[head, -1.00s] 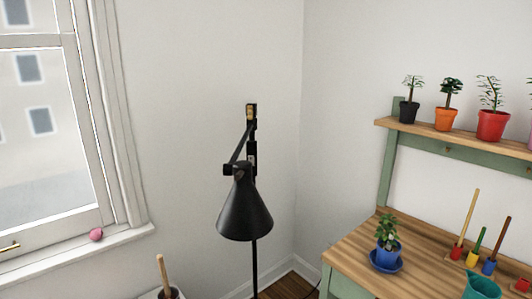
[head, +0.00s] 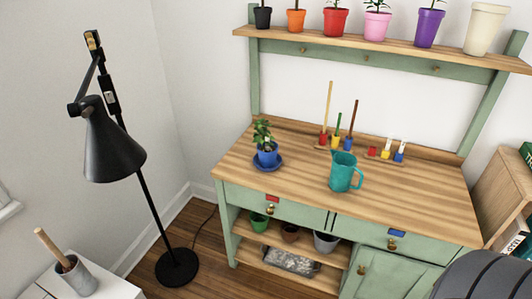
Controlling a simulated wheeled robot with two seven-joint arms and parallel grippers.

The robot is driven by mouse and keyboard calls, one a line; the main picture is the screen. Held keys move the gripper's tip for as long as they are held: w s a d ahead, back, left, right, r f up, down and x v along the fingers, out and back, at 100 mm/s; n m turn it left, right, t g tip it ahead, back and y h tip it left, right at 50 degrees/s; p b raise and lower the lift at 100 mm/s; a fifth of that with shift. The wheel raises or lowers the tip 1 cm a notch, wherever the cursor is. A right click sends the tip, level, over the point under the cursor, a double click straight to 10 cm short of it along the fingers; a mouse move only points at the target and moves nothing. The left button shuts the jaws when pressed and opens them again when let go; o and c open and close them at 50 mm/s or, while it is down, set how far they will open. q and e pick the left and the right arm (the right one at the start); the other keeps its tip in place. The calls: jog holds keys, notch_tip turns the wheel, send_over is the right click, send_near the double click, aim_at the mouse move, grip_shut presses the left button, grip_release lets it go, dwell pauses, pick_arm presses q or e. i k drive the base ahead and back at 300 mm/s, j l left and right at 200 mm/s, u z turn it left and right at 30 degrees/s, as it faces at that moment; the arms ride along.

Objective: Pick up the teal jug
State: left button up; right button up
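The teal jug (head: 342,173) stands upright on the wooden top of a green potting bench (head: 400,204), near the middle of the bench. Its handle points to the right and its open top faces up. Neither of my grippers shows in the head view.
A blue pot with a plant (head: 267,152) stands left of the jug. Colored blocks with sticks (head: 336,141) stand behind it. A shelf (head: 380,45) with several pots runs above. A black floor lamp (head: 112,150) stands left of the bench. A wooden cabinet (head: 500,190) is at right.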

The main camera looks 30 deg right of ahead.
aim_at(344, 174)
jog(key=z, duration=1.5)
